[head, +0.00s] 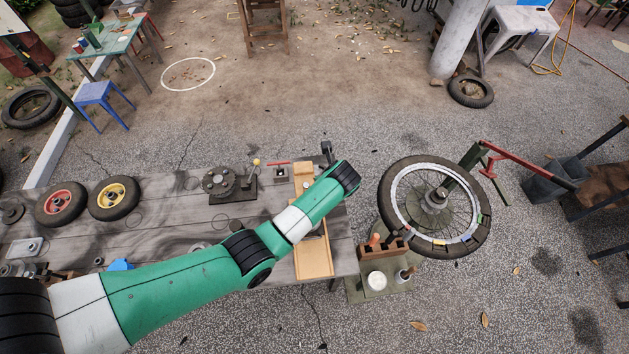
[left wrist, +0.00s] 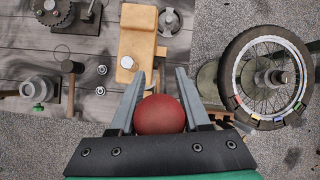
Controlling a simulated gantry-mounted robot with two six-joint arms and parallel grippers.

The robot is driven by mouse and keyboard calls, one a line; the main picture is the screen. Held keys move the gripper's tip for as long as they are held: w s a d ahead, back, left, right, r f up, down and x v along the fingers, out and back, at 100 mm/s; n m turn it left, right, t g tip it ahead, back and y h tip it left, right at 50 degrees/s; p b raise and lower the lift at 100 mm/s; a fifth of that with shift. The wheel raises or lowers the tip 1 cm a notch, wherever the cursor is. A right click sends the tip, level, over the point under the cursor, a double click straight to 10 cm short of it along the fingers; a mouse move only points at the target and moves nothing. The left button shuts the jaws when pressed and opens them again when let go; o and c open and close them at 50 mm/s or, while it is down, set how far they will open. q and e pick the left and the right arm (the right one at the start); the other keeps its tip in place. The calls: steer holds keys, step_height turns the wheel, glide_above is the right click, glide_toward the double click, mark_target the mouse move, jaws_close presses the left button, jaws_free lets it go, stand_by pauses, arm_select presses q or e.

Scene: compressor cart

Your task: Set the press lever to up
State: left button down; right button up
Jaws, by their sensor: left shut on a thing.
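A red ball (left wrist: 160,115) sits between the fingers of my left gripper (left wrist: 159,74) in the left wrist view, close to the palm. My left gripper is shut on this ball, which looks like the knob of the press lever. The lever's rod and the press body are hidden, so I cannot tell the lever's angle. In the head view my green and white left arm reaches over the right end of the bench and hides the knob. My right gripper is in neither view.
The grey bench (head: 160,215) carries a red-hub wheel (head: 60,204), a yellow-hub wheel (head: 114,198), a round dark fixture (head: 219,182) and a wooden tray (head: 313,262). A spoked wheel (head: 398,185) on a stand is right of the bench.

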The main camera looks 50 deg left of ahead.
arm_select(q)
steer(key=shift+f, duration=0.1)
stand_by(0.3)
steer(key=shift+c, duration=2.2)
jaws_free()
steer(key=shift+a, duration=0.15)
steer(key=p+v, duration=0.1)
steer(key=v, duration=1)
steer(key=shift+r, duration=0.35)
